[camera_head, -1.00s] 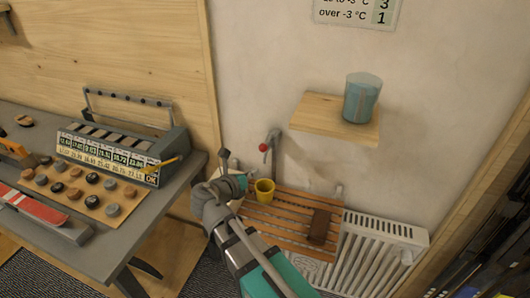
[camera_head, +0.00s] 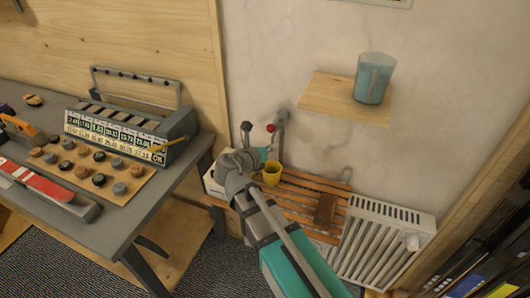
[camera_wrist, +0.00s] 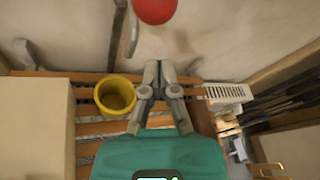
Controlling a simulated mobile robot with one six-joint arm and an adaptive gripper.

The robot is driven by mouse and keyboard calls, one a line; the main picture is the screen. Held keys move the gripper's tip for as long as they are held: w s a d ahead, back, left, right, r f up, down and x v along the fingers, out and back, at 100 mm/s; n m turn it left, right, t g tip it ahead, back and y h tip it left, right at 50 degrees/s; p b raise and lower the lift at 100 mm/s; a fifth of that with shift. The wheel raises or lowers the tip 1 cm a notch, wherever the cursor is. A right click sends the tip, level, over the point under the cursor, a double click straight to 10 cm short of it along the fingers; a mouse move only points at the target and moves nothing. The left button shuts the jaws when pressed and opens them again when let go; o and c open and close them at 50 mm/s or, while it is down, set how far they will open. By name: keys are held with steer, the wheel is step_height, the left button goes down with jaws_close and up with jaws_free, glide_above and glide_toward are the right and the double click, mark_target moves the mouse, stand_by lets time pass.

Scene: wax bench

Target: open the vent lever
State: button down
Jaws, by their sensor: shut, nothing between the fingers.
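The vent lever, with a red ball knob (camera_head: 271,128), is on the pale wall above the slatted bench. In the wrist view the red knob (camera_wrist: 155,10) is at the top edge, beyond my fingertips and apart from them. My gripper (camera_wrist: 158,66) is shut and empty, with its fingers together just below the knob in that view. In the head view my arm reaches up from the bottom to just below the lever, and the fingertips are hard to make out.
A yellow cup (camera_head: 272,173) stands on the slatted wooden bench (camera_head: 300,191), close beside my gripper; it also shows in the wrist view (camera_wrist: 116,94). A brown block (camera_head: 326,209) and white radiator (camera_head: 385,240) are at right. A shelf (camera_head: 330,98) holds a blue mug (camera_head: 373,78).

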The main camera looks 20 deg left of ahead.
mark_target(275, 121)
steer(key=b+x, duration=0.1)
steer(key=x, duration=0.4)
steer(key=shift+s+a+r+p, duration=0.25)
steer(key=shift+a+r+p, duration=0.15)
steer(key=shift+r+p, duration=0.2)
steer(key=shift+s+a+r+p, duration=0.3)
steer(key=shift+a+r+p, duration=0.05)
steer(key=shift+r+p, duration=0.25)
steer(key=shift+s+a+r+p, duration=0.25)
steer(key=shift+a+r+p, duration=0.15)
steer(key=shift+r+p, duration=0.2)
steer(key=shift+s+a+r+p, duration=0.1)
steer(key=shift+a+r+p, duration=0.1)
steer(key=shift+p, duration=0.15)
